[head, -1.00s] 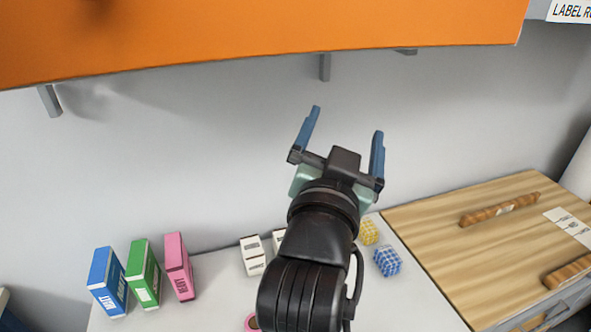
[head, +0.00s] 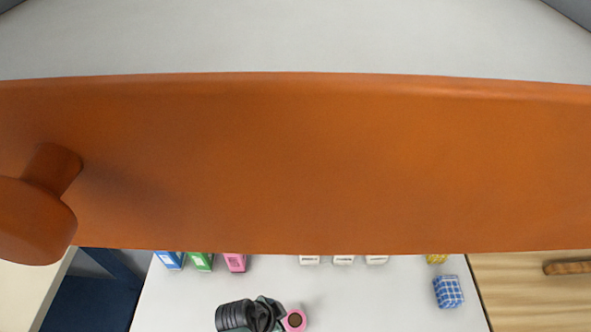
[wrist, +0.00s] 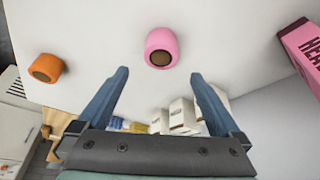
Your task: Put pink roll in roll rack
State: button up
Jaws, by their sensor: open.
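The pink roll (wrist: 161,38) stands on the white table in the wrist view, just beyond and between my fingertips. It also shows at the bottom of the head view (head: 302,321), beside my arm. My gripper (wrist: 159,73) is open and empty, its two blue fingers apart and short of the roll. In the head view my fingers cannot be made out. A large orange panel with a thick knobbed peg (head: 55,170) fills the middle of the head view; I cannot tell whether it is the roll rack.
An orange roll (wrist: 46,66) stands left of the pink one in the wrist view. Blue, green and pink boxes (head: 235,263), white boxes (head: 343,260) and a blue checked block (head: 448,292) stand on the white table (head: 400,305). A wooden surface (head: 520,300) adjoins at right.

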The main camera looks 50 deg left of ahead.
aim_at(296, 320)
jog(key=b+x, duration=0.2)
jog(key=x, duration=0.2)
jog(key=shift+a+b, duration=0.1)
jog(key=shift+b, duration=0.3)
jog(key=b+x, duration=0.3)
jog(key=x, duration=0.1)
jog(key=shift+b, duration=0.3)
jog(key=shift+w+f+b, duration=0.35)
jog(key=shift+f+b, duration=0.2)
jog(key=shift+b, duration=0.1)
jog(key=shift+r, duration=0.1)
jog(key=c, duration=1.5)
